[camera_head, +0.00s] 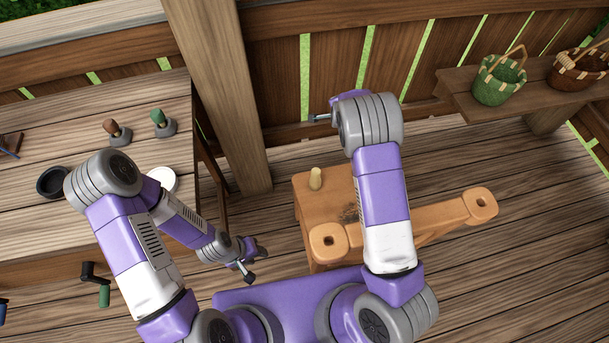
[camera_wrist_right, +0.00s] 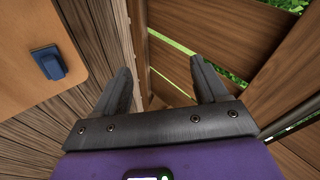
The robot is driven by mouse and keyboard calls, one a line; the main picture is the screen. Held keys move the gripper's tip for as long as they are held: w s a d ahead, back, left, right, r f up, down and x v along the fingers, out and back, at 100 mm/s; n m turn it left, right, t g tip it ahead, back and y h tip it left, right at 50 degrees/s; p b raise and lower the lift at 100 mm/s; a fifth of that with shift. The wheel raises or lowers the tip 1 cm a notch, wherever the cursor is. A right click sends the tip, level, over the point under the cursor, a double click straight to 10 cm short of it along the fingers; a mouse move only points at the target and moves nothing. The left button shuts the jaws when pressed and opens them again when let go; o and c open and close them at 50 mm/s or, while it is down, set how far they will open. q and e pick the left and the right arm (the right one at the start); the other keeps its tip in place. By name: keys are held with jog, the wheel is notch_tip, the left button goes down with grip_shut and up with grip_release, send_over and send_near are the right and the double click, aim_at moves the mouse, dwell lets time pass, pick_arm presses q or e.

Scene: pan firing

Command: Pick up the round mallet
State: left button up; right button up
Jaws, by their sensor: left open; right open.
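No thing in these frames is clearly a round mallet. A short pale wooden peg-like piece (camera_head: 315,178) stands upright on the orange wooden bench (camera_head: 328,240); I cannot tell if it belongs to a mallet. My left gripper (camera_head: 255,265) is open and empty, low between the left table and the bench. My right gripper (camera_head: 320,118) is raised beyond the bench near the fence, mostly hidden by its own wrist in the head view. In the right wrist view its two fingers (camera_wrist_right: 162,72) are spread with nothing between them.
The left table (camera_head: 60,220) holds a dark bowl (camera_head: 52,182), a white round dish (camera_head: 162,180), and brown-topped (camera_head: 112,128) and green-topped (camera_head: 160,118) pieces on grey bases. A shelf at right carries green (camera_head: 497,82) and brown (camera_head: 576,75) baskets. A wooden post (camera_head: 225,90) stands between.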

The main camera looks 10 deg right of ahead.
aim_at(317, 173)
jog(key=s+a+f+n+g, duration=0.1)
jog(key=s+a+f+n, duration=0.1)
jog(key=f, duration=0.3)
jog(key=s+a+f+n+g, duration=0.2)
jog(key=s+a+f, duration=0.2)
jog(key=a+f, duration=0.1)
jog(key=s+a+f+n+g+h, duration=0.1)
jog(key=s+a+f+n+g, duration=0.1)
jog(key=s+a+f, duration=0.2)
jog(key=shift+a+f, duration=0.2)
jog(key=shift+f, duration=1.05)
jog(key=shift+n+g, duration=0.3)
jog(key=shift+n, duration=0.1)
jog(key=x, duration=0.2)
jog(key=b+x, duration=0.1)
jog(key=x, duration=0.2)
jog(key=s+b+x, duration=0.1)
jog(key=x, duration=0.2)
jog(key=shift+d+f, duration=0.1)
jog(key=shift+d, duration=0.2)
jog(key=shift+s, duration=0.1)
jog(key=shift+c, duration=0.5)
grip_shut()
